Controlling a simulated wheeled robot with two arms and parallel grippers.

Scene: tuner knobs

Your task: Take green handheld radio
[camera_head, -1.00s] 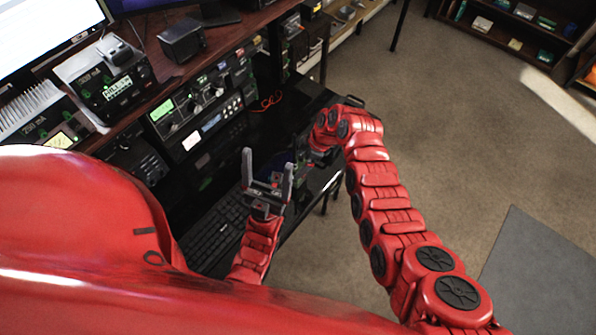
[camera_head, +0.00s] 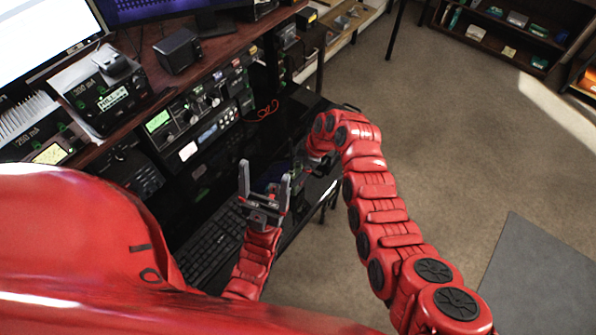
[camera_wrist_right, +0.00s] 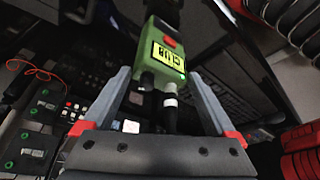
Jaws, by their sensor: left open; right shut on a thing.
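The green handheld radio (camera_wrist_right: 166,82) shows in the right wrist view, with a lit yellow display, a red button and dark and white-banded knobs or stubs. It is between the fingers of my right gripper (camera_wrist_right: 160,76), which is shut on it. In the head view my right gripper is mostly hidden at the end of its arm over the black desk, and I cannot make out the radio clearly there. My left gripper (camera_head: 264,182) is open and empty, fingers pointing up the picture, just left of the right hand.
A black desk (camera_head: 290,112) carries a keyboard (camera_head: 213,238) under my left arm. A wooden shelf with radio equipment (camera_head: 215,118), a black speaker box (camera_head: 178,51) and monitors (camera_head: 38,35) stands at left. Carpet on the right is open, with a bookcase (camera_head: 513,32) far back.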

